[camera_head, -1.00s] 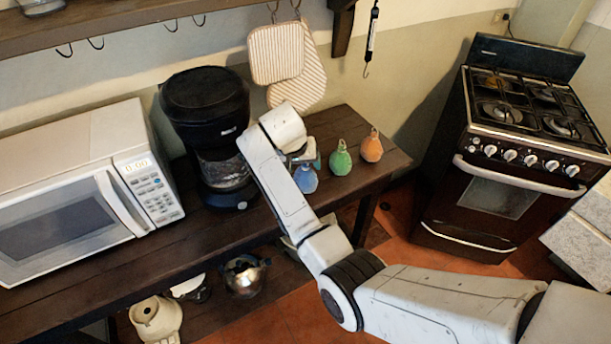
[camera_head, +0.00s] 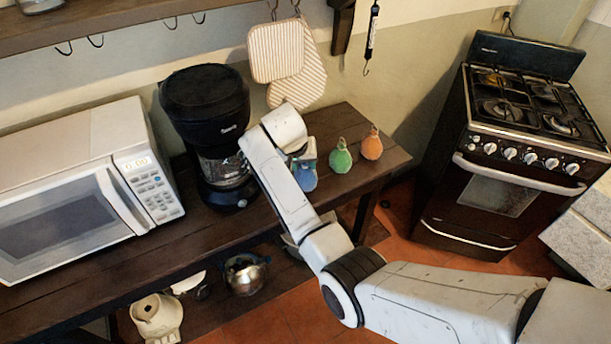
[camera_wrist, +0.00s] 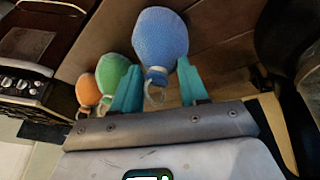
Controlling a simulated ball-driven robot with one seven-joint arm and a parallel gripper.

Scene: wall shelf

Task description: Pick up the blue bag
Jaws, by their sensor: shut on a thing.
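The blue bag (camera_head: 307,180) is at the right part of the dark wooden table, mostly hidden behind my arm in the head view. In the wrist view the blue bag (camera_wrist: 160,38) is round and knobbly, with a narrow neck and a pale loop. My gripper (camera_wrist: 157,88) has teal fingers on both sides of the neck and is shut on it. In the head view my gripper (camera_head: 305,157) is at the top of the bag. I cannot tell whether the bag touches the table.
A green bag (camera_head: 341,160) and an orange bag (camera_head: 372,146) stand close to the right on the table (camera_head: 230,232). A black coffee maker (camera_head: 205,105) and a white microwave (camera_head: 85,195) stand to the left. Striped pot holders (camera_head: 276,52) hang behind. A stove (camera_head: 515,150) is at the right.

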